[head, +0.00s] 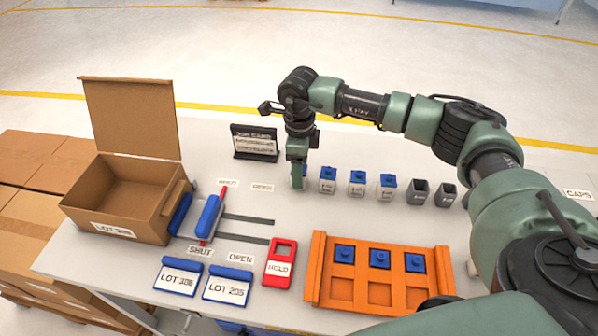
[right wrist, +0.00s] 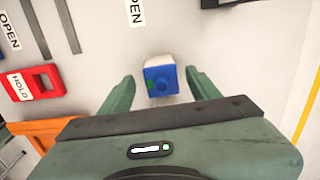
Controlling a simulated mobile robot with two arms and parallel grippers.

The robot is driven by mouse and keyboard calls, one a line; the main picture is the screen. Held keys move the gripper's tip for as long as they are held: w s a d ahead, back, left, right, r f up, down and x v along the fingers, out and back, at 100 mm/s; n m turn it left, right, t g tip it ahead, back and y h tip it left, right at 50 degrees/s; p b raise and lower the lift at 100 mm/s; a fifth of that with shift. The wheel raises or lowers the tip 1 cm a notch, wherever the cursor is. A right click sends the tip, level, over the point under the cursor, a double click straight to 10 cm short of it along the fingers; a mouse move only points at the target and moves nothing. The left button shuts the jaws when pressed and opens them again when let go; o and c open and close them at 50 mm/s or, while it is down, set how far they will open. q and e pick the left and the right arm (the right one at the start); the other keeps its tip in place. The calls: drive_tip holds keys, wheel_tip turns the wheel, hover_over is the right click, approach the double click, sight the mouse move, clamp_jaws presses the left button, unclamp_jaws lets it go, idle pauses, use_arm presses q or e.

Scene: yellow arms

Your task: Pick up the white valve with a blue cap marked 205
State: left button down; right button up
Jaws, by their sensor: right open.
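My right gripper (head: 298,157) points down over the left end of a row of small valves on the table. In the right wrist view, my right gripper (right wrist: 160,76) is open, with a finger on either side of a white valve with a blue cap (right wrist: 161,81). Neither finger visibly touches it. In the head view the gripper mostly hides this valve. More white valves with blue caps (head: 327,180) (head: 357,184) (head: 387,187) stand to its right. Their markings are too small to read. My left gripper is not in view.
Dark grey valve bodies (head: 417,193) stand farther right in the row. An orange rack (head: 435,263) with blue caps is in front. A red HOLD frame (head: 280,264), LOT cards (head: 227,285), a black sign (head: 254,142) and an open cardboard box (head: 125,200) are at left.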

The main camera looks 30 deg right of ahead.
drive_tip(key=shift+w+f, duration=0.15)
drive_tip(key=shift+f, duration=1.25)
drive_tip(key=c, duration=1.3)
clamp_jaws()
drive_tip(key=shift+r, duration=0.2)
